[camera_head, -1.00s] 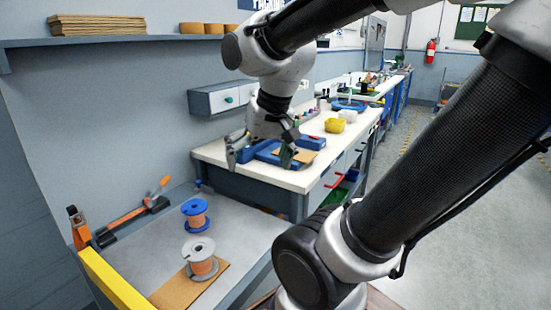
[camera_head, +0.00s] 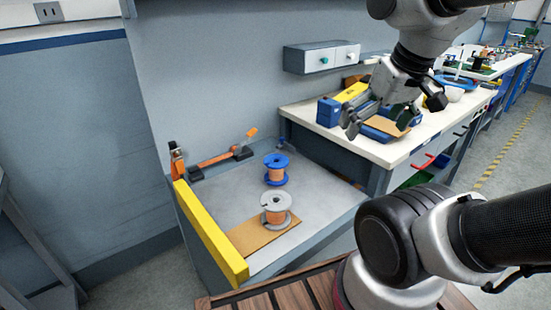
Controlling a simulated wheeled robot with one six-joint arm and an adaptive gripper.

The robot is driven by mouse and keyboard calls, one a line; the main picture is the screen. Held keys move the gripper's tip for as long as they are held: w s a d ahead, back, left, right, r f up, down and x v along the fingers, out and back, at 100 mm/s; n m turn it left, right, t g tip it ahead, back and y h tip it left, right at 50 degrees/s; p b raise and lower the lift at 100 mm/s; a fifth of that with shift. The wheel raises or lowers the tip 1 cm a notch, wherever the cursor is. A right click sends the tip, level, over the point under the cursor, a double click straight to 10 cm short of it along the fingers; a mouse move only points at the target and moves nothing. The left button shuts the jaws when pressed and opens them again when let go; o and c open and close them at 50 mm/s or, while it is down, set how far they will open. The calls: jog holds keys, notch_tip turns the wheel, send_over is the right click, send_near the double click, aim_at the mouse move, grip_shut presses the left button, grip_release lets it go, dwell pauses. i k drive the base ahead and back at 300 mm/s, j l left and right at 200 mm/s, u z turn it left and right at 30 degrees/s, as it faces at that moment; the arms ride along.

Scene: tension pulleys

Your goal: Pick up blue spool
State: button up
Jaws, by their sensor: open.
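The blue spool (camera_head: 275,169) stands upright on the grey bench top, with blue flanges and copper-orange winding. A grey spool (camera_head: 275,210) with similar winding stands just in front of it, on or at the edge of a brown board. My gripper (camera_head: 380,128) is open and empty, up and to the right of the blue spool, in front of the white-topped workbench. It is well apart from both spools. Both spools are in clear view.
A yellow bar (camera_head: 212,235) edges the bench's left side. An orange and black clamp (camera_head: 215,160) lies behind the spools. The white workbench (camera_head: 305,115) at right carries blue bins. Bare grey top (camera_head: 325,190) lies right of the spools.

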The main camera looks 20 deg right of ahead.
aim_at(277, 164)
jog(key=l+u, duration=0.25)
jog(key=l, duration=0.55)
jog(key=i+l+u, duration=0.15)
jog(key=l, duration=0.3)
jog(key=i+l+u, duration=0.2)
jog(key=l, duration=0.3)
jog(key=k+j, duration=0.05)
jog(key=k, duration=0.05)
